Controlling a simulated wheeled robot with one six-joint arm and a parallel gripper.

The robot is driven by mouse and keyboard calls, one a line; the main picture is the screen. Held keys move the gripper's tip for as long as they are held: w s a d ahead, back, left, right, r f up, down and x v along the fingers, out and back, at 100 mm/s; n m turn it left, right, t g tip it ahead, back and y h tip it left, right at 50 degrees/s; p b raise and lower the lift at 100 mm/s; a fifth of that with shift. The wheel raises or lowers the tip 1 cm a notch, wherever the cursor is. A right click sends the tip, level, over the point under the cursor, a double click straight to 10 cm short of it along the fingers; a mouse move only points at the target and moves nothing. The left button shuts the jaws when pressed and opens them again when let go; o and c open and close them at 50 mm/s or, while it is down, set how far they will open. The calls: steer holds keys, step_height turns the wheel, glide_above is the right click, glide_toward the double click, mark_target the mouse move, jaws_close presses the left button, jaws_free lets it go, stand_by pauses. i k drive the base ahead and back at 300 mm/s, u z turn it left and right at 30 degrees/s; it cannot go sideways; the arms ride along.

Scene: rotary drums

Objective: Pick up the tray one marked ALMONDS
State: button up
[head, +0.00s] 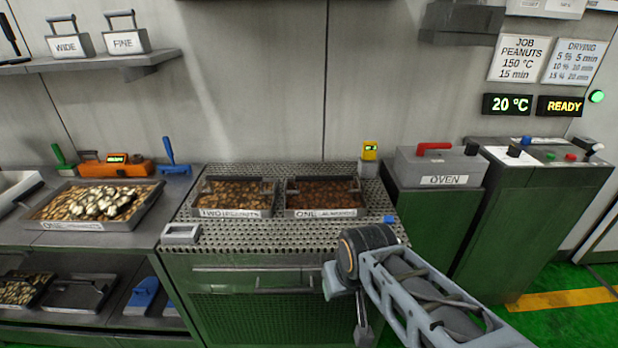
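The tray labelled ONE (320,213) sits on a perforated metal top, holding dark brown pieces. The smaller word on its label looks like ALMONDS. The tray labelled TWO (234,213) sits just left of it with lighter brown pieces; its small word is hard to read. Both trays lie flat, with a narrow gap between them. My gripper (350,305) hangs at the end of my arm, in front of the perforated top and below and right of tray ONE. It is apart from both trays. Its fingertips are small and partly hidden by my wrist, so their opening is unclear.
A green cabinet carries the perforated top (290,238). On it are a yellow gauge (370,151), a small blue block (390,219) and a grey frame (181,234). An OVEN box (440,167) stands right. A larger nut tray (95,205) lies on the left bench.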

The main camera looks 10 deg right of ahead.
mark_target(335, 195)
steer(key=u, duration=0.5)
steer(key=k, duration=0.6)
steer(key=u, duration=0.9)
steer(key=i, duration=0.9)
steer(key=z, duration=0.75)
steer(key=i, duration=0.8)
steer(key=z, duration=0.8)
